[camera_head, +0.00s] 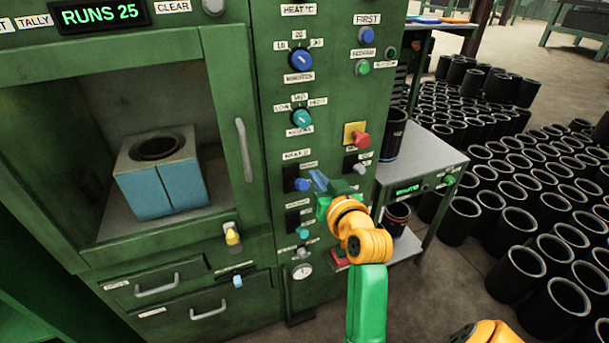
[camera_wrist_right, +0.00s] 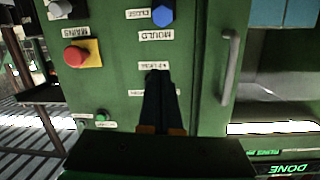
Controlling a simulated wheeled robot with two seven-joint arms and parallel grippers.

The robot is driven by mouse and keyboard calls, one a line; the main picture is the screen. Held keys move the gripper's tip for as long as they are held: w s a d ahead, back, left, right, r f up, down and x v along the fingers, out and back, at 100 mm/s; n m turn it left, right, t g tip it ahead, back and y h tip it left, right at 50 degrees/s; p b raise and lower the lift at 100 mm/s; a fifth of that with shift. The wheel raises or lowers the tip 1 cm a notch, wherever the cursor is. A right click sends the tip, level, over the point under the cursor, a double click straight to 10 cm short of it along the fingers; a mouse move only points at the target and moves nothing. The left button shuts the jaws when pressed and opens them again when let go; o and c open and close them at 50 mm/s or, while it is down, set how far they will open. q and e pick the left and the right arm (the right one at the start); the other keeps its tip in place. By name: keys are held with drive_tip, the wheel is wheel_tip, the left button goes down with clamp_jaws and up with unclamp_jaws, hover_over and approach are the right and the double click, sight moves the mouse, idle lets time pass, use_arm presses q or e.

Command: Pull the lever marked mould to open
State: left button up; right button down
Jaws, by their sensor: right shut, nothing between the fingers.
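The lever marked mould has a blue knob (camera_head: 302,184) on the green panel. In the right wrist view, its blue knob (camera_wrist_right: 163,14) is at the top edge, beside the upside-down MOULD label (camera_wrist_right: 156,36). My right gripper (camera_head: 317,180) is shut and empty, just right of the knob in the head view. In the right wrist view, its dark fingers (camera_wrist_right: 161,82) are together in front of the panel, apart from the knob. The blue-faced mould (camera_head: 160,190) stands in the cabinet, its two halves together with a seam. My left gripper is out of view.
A red stop button on a yellow plate (camera_head: 360,138) and a grey-knobbed lever (camera_head: 360,168) are near my right wrist. A cabinet handle (camera_head: 244,150) is left of the panel. A grey stand (camera_head: 428,150) holds a black sleeve (camera_head: 394,135). Many sleeves cover the floor at right.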

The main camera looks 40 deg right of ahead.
hover_over(305, 182)
drive_tip(key=w, duration=0.1)
drive_tip(key=shift+w+d+f+p, duration=0.1)
drive_tip(key=shift+d+f+p, duration=0.35)
drive_tip(key=shift+f, duration=0.35)
drive_tip(key=f, duration=0.3)
drive_tip(key=shift+s+a+p, duration=0.3)
drive_tip(key=shift+s, duration=0.1)
drive_tip(key=shift+s+a+f, duration=0.1)
drive_tip(key=shift+s+f, duration=0.2)
drive_tip(key=shift+f, duration=0.05)
drive_tip(key=shift+w+f, duration=0.1)
